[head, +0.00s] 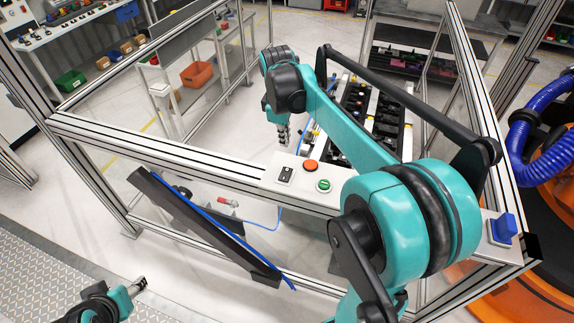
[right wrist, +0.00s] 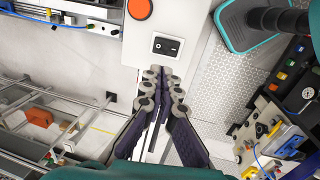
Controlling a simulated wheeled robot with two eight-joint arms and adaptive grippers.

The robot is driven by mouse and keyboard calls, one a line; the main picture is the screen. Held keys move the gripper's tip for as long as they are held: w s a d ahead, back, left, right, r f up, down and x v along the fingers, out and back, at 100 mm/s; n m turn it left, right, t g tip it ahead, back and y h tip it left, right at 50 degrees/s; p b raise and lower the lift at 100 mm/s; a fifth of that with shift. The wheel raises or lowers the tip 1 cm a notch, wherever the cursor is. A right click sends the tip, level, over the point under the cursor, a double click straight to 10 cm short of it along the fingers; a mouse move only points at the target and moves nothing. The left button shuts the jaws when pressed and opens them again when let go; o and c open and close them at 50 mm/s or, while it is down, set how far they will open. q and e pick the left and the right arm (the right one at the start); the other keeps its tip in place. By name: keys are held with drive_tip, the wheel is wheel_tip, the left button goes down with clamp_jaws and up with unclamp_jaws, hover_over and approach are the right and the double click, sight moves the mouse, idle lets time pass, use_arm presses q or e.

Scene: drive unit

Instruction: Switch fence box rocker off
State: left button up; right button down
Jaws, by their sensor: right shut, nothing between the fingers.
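The white fence box (head: 272,181) sits on the fence's top rail. It carries a black rocker (head: 285,174), an orange-red button (head: 310,166) and a green button (head: 323,185). My right gripper (head: 283,140) is shut and empty, pointing down just beyond the box, with its tips apart from the rocker in the picture. In the right wrist view the rocker (right wrist: 166,46) lies just past the shut fingertips (right wrist: 163,73), fully visible; which side is pressed is too small to tell. My left gripper (head: 140,285) is at the lower left, far from the box; its jaw state is unclear.
The aluminium fence rail (head: 160,157) runs across the middle. A black sloping channel (head: 205,228) with a blue cable lies below it. A dark tray of parts (head: 375,110) is behind my right arm. A blue fence fitting (head: 503,228) and an orange machine stand at right.

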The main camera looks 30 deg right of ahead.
sight(287, 171)
drive_tip(key=f, duration=0.4)
drive_tip(key=w+d+f, duration=0.1)
drive_tip(key=f, duration=0.8)
drive_tip(key=shift+w+d+f+p, duration=0.2)
drive_tip(key=shift+d+f+p, duration=0.1)
drive_tip(key=shift+w+d+f+g+y+b, duration=0.15)
drive_tip(key=shift+f+g+y+b, duration=0.3)
drive_tip(key=shift+b, duration=0.25)
